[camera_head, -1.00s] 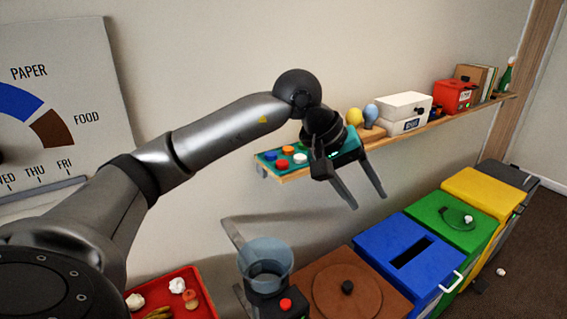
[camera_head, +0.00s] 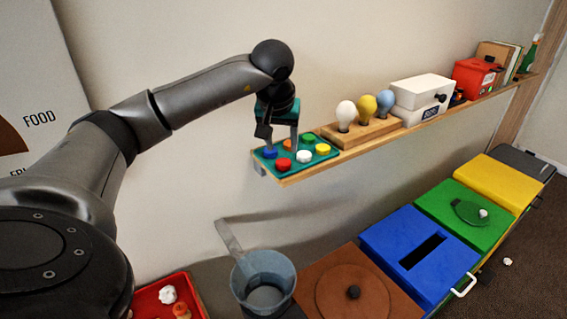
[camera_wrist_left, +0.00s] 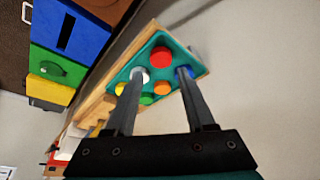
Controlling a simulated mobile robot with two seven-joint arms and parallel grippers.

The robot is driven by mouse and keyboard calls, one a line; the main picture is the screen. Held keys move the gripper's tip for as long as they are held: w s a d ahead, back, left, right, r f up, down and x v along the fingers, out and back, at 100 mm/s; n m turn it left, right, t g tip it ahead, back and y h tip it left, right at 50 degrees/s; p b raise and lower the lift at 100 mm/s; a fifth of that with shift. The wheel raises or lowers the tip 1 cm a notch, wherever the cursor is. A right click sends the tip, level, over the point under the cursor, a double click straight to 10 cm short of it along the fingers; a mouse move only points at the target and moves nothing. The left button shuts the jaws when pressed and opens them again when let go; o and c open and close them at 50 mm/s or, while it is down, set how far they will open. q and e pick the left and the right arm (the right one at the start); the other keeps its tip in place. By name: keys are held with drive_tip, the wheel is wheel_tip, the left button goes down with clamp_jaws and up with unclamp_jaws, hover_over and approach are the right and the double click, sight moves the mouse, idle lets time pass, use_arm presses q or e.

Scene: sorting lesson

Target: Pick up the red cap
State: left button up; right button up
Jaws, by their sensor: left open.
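The red cap (camera_head: 284,164) sits on the teal tray (camera_head: 318,160) near its front edge, at the left end of the wall shelf. In the left wrist view the red cap (camera_wrist_left: 160,56) shows uncovered, just beyond the fingertips and between their lines. My left gripper (camera_head: 281,147) is open and points down over the tray, with nothing between its fingers. It also shows in the left wrist view (camera_wrist_left: 160,74). One finger partly covers the white cap and the other the blue cap in that view. I cannot tell whether the fingers touch anything. My right gripper is not in view.
Blue (camera_head: 270,152), white (camera_head: 304,157), yellow (camera_head: 323,149), green (camera_head: 309,139) and orange caps share the tray. A wooden block with bulbs (camera_head: 345,112) stands right of it.

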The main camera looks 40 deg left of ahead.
sight(283, 162)
use_arm(q)
drive_tip(key=shift+w+a+f, duration=0.1)
drive_tip(key=shift+w+f, duration=0.1)
drive_tip(key=shift+f, duration=0.3)
drive_tip(key=shift+w+a+f, duration=0.15)
drive_tip(key=shift+f, duration=0.3)
drive_tip(key=p+x, duration=0.1)
drive_tip(key=x, duration=0.2)
drive_tip(key=shift+w+a+f, duration=0.1)
drive_tip(key=shift+f, duration=0.2)
drive_tip(key=shift+w+a+f, duration=0.1)
drive_tip(key=shift+w+f, duration=0.1)
drive_tip(key=shift+f, duration=0.2)
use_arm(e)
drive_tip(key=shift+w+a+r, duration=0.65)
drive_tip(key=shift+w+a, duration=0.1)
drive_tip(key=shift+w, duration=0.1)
use_arm(q)
drive_tip(key=shift+c, duration=0.6)
clamp_jaws()
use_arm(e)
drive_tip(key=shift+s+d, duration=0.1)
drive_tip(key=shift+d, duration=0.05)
